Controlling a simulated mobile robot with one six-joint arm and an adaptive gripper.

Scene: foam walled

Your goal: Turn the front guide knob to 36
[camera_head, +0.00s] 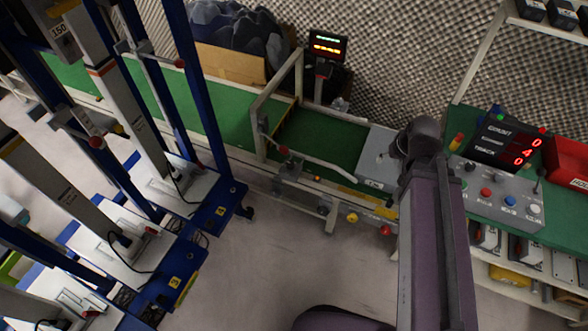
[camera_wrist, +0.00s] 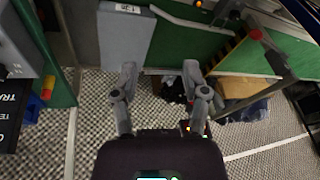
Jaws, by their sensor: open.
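I cannot tell for sure which part is the front guide knob. Along the front of the green conveyor (camera_head: 335,140) are a red knob (camera_head: 283,150), a yellow knob (camera_head: 352,218) and another red knob (camera_head: 385,231). A red knob also shows in the wrist view (camera_wrist: 255,35), to the right of my gripper (camera_wrist: 163,88). My gripper is open and empty, its two fingers apart above the conveyor area and touching no knob. In the head view my arm hides the fingers.
A grey control box (camera_head: 505,197) with several buttons stands on the green bench at right. A grey block (camera_head: 378,160) sits at the conveyor's end, beside my arm. Tall blue-framed machines (camera_head: 205,100) fill the left. A cardboard box (camera_head: 230,63) stands behind. The floor (camera_head: 270,265) in front is clear.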

